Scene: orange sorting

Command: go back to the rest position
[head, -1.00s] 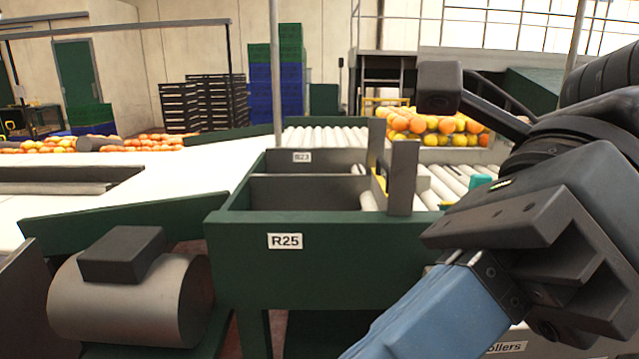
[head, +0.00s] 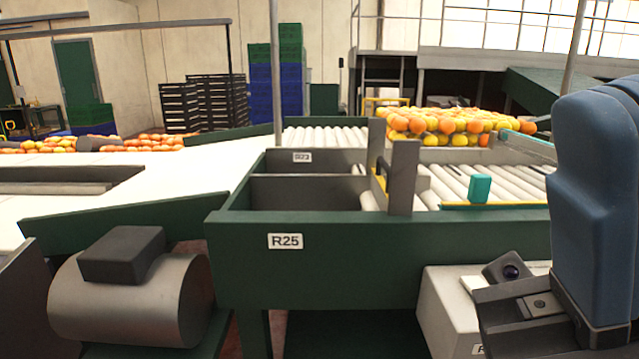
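I see nothing held in the visible part. A pile of oranges (head: 450,125) lies beyond the rollers, well away from the gripper.
A green-framed bin labelled R25 (head: 330,245) stands in the centre, with rollers (head: 455,185) to its right. A white box (head: 445,305) is low beside my gripper. A grey motor (head: 130,300) is at lower left. A white belt (head: 140,190) runs behind it.

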